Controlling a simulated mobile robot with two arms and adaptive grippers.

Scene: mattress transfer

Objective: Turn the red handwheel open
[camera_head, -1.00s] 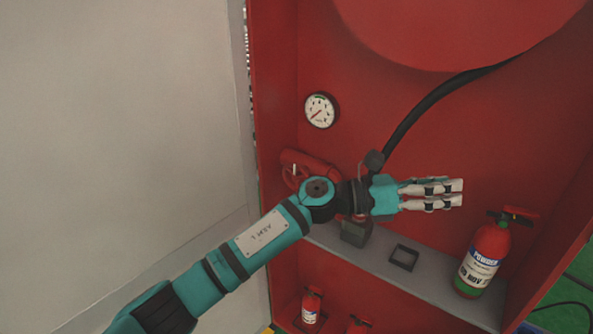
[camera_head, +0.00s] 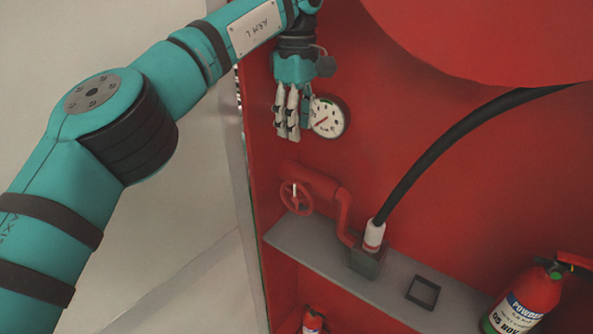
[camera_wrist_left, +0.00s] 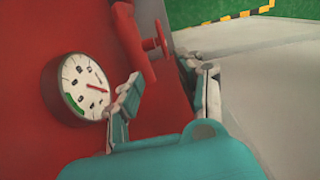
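The red handwheel (camera_head: 296,198) is on a red pipe (camera_head: 343,212) at the left of the red cabinet, just above a grey shelf. A small white mark shows at its top. My left gripper (camera_head: 288,128) hangs above the handwheel, fingers pointing down, beside the gauge and clear of the wheel. In the left wrist view the handwheel (camera_wrist_left: 157,46) shows beyond the fingertips, seen nearly edge-on. The fingers of the left gripper (camera_wrist_left: 170,76) stand apart there with nothing between them. My right gripper is in no view.
A round gauge (camera_head: 328,117) is right beside the left fingers. A black hose (camera_head: 425,160) rises from the pipe's end. The grey shelf (camera_head: 325,262) bears a black square frame (camera_head: 423,292) and a fire extinguisher (camera_head: 528,298). A pale panel stands left.

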